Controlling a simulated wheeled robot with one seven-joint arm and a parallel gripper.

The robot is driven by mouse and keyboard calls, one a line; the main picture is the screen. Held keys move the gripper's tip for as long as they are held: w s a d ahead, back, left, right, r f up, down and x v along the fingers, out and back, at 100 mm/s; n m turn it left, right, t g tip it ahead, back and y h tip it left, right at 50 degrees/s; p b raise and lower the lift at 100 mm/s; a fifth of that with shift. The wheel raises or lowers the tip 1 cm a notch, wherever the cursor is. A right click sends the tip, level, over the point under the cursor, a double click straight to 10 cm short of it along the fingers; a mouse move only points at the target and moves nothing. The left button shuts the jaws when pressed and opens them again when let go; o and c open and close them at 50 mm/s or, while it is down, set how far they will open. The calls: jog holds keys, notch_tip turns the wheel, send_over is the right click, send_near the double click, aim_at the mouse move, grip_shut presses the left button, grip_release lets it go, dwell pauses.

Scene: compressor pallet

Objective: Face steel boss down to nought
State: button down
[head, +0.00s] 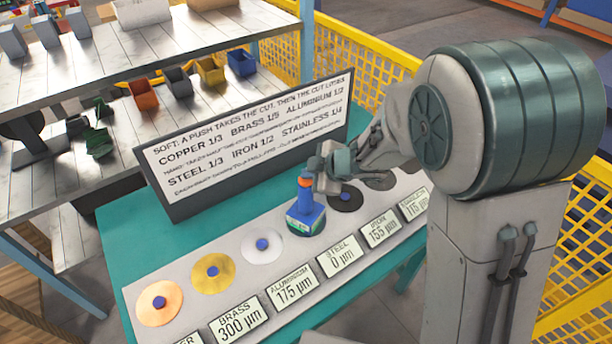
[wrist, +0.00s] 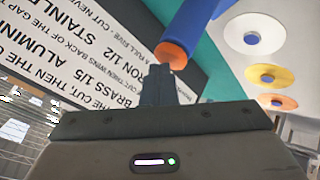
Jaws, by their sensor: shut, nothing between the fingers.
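A blue tool with an orange top (head: 304,207) stands upright on the steel spot in the row, hiding most of the disc under it. The steel readout plate (head: 342,257) in front shows 0 µm. My gripper (head: 328,168) is just right of the tool's orange top. In the wrist view my shut, empty fingers (wrist: 160,80) point at the tool's orange end (wrist: 174,52); I cannot tell whether they touch it. The steel boss itself is hidden by the tool.
Copper (head: 160,302), brass (head: 213,272) and aluminium (head: 263,246) discs with blue centres lie left of the tool; the dark iron disc (head: 345,198) lies right. Brass reads 300 µm, aluminium 175, iron 155. A rule board (head: 245,145) stands behind the row. Yellow mesh fencing (head: 365,60) lies beyond.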

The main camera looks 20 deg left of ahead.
aim_at(310, 181)
jog(key=shift+r+p, duration=1.1)
jog(key=shift+p, duration=0.1)
jog(key=shift+r, duration=0.1)
notch_tip(310, 181, up, 5)
jog(key=p, duration=0.5)
jog(key=shift+w, duration=0.1)
dwell(0.4)
jog(key=w+d+r+m+t+h+b, duration=0.1)
jog(key=d+r+m+t+h, duration=0.25)
jog(key=d, duration=0.65)
jog(key=w+d+r+m+t+h+b, duration=0.1)
jog(key=d+r+m+h, duration=0.2)
jog(key=d+r+m, duration=0.5)
jog(key=s+d+f+m+g+h+b, duration=0.25)
jog(key=s+d+m, duration=0.25)
jog(key=s+d, duration=0.45)
jog(key=s+f+m+g, duration=0.1)
jog(key=s+m, duration=0.1)
jog(key=s, duration=0.4)
jog(key=s+d+f+m+g+y, duration=0.1)
jog(key=s+m, duration=0.1)
jog(key=s, duration=0.3)
jog(key=shift+s+m+g, duration=0.3)
jog(key=shift+s+m, duration=0.05)
jog(key=shift+s, duration=0.05)
